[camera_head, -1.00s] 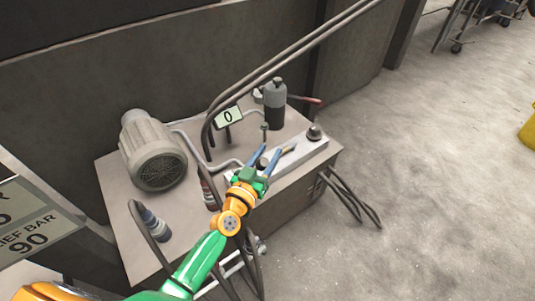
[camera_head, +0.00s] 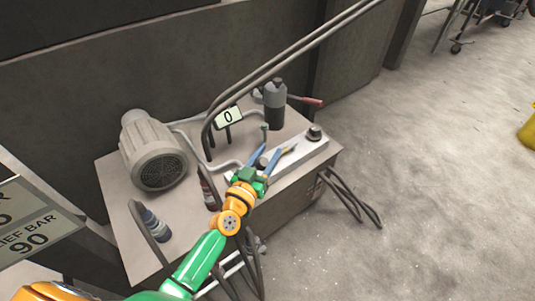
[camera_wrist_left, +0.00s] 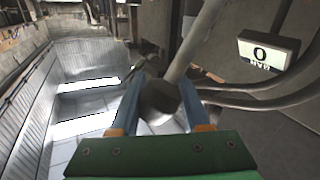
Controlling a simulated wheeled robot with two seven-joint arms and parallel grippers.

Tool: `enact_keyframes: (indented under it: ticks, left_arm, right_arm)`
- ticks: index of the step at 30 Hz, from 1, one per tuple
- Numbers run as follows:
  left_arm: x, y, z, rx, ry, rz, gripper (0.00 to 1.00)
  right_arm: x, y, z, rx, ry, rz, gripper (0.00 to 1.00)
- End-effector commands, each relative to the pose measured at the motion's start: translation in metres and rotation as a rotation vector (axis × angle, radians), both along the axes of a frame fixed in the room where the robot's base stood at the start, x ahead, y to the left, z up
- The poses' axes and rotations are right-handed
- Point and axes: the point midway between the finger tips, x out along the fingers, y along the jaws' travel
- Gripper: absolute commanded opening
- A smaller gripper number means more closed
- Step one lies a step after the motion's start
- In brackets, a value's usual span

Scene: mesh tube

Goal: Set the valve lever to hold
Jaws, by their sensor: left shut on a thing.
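My left gripper (camera_head: 270,156) reaches over the pale manifold block (camera_head: 310,146) on the power unit. Its blue fingers are shut on a dark grey knob, which I take to be the end of the valve lever (camera_wrist_left: 160,100). In the left wrist view this knob sits between the two fingers, with a light grey rod behind it. In the head view the fingers hide much of the lever, so its exact setting cannot be read. My right gripper is in neither view.
A small display (camera_head: 228,117) reads 0. A motor (camera_head: 152,152) stands at the left and a dark grey cylinder (camera_head: 274,108) behind the block. Pipes and hoses run close around the gripper. Open floor (camera_head: 430,180) lies to the right.

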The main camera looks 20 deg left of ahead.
Motion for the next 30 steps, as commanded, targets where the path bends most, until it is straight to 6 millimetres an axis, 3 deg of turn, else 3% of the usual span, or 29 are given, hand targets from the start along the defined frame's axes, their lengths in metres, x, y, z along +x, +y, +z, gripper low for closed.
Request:
enact_keyframes:
  ticks: [9,18,30]
  left_arm:
    - [0.012,0.015,0.013,-0.111,0.088,0.000,0.00]
    - [0.029,0.038,0.015,-0.270,0.212,0.001,0.00]
    - [0.042,0.055,0.012,-0.394,0.308,0.001,0.00]
  right_arm:
    - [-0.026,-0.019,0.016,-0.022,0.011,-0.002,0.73]
    - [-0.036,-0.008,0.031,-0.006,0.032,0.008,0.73]
    - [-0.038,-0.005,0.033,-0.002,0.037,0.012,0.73]
